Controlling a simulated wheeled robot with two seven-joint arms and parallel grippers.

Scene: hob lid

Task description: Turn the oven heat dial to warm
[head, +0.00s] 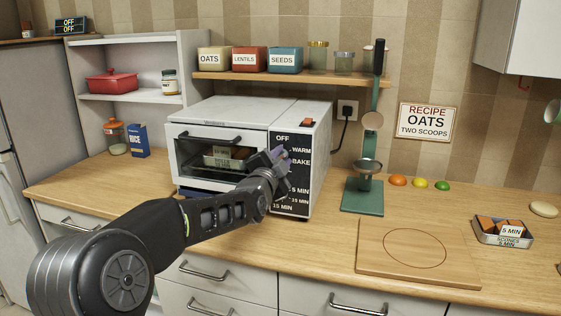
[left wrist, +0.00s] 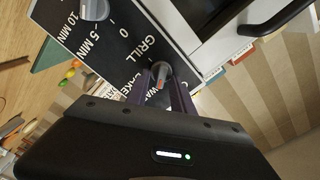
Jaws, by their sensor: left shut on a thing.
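The toaster oven (head: 228,110) stands on the counter with a black control panel (head: 302,203) on its right side. My left gripper (head: 279,162) is at the upper dial on this panel. In the left wrist view, my left gripper (left wrist: 163,88) has its two fingers shut on the grey heat dial (left wrist: 161,71), one on each side. The dial has an orange mark on its gripper-side end. OFF, WARM and BAKE show beside my gripper in the head view. GRILL shows next to the dial in the wrist view. Exactly which word the mark points at is unclear.
A second grey dial (left wrist: 95,9) sits by the minute marks. The oven door handle (head: 208,138) is close to my arm. A green stand (head: 362,195) is right of the oven. A wooden board (head: 380,268) and a tin (head: 502,238) lie farther right.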

